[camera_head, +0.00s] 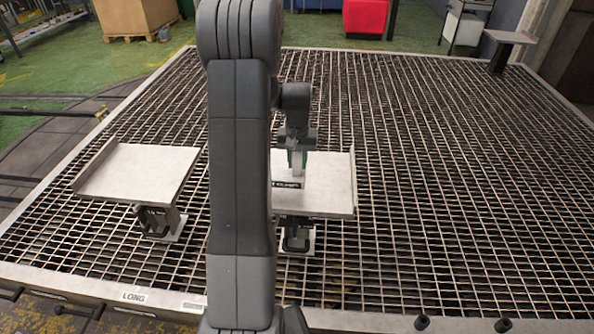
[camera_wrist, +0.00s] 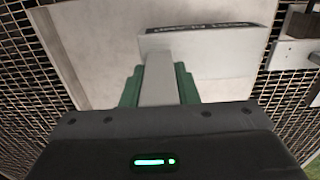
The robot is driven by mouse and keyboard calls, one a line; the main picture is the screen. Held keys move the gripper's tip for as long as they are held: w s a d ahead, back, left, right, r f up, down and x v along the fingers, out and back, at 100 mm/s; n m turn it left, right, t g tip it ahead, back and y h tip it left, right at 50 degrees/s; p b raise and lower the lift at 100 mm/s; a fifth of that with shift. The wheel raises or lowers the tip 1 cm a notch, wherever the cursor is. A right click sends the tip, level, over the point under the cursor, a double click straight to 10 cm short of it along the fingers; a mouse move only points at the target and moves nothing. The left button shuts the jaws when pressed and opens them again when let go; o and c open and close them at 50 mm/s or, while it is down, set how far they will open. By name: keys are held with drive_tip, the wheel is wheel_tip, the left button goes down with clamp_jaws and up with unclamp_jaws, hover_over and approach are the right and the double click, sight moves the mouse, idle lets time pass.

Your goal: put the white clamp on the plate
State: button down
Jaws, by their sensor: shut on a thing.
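My gripper (camera_head: 297,158) is shut on the white clamp (camera_head: 290,174), over the right-hand plate (camera_head: 335,185). In the wrist view, the green fingers of my gripper (camera_wrist: 159,86) press on both sides of the clamp's pale stem (camera_wrist: 158,75). The clamp's broad white block lies beyond the stem and carries a dark label with pale lettering. The pale plate (camera_wrist: 88,50) with a raised edge shows behind and left of the clamp. I cannot tell whether the clamp touches the plate. My arm hides the plate's left part in the head view.
A second, similar plate (camera_head: 140,170) stands on the left, on its own support. A small one (camera_head: 510,37) stands at the far right corner. All stand on a large metal grating (camera_head: 440,180). The grating to the right is clear.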

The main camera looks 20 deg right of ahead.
sight(297, 175)
drive_tip(key=shift+f, duration=2)
drive_tip(key=shift+f, duration=0.25)
drive_tip(key=c, duration=1.1)
unclamp_jaws()
drive_tip(key=shift+r, duration=0.1)
wheel_tip(297, 175, up, 12)
drive_tip(key=shift+r, duration=0.15)
